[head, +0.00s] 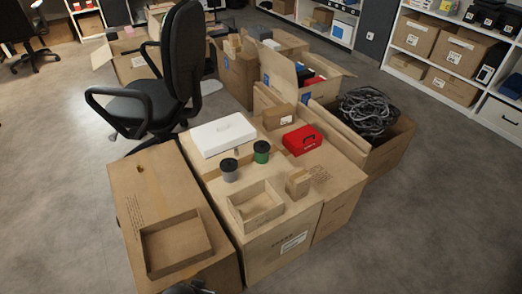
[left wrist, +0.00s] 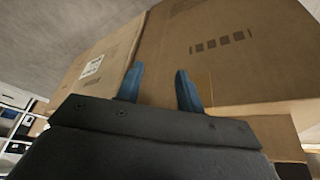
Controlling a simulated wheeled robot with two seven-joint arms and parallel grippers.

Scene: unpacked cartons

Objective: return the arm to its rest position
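My left gripper (left wrist: 158,82) shows two blue fingers standing apart with nothing between them in the left wrist view. It faces the sides of two cardboard cartons, one with a white label and one with dark printed marks (left wrist: 225,45). In the head view only a dark bit of my left arm or gripper (head: 188,287) shows at the bottom edge, in front of the left carton (head: 150,185). The fingers cannot be made out there. My right gripper is in neither view.
Another shallow tray (head: 148,252) sits on the left carton. An office chair (head: 135,105) stands behind. Floor at right is clear.

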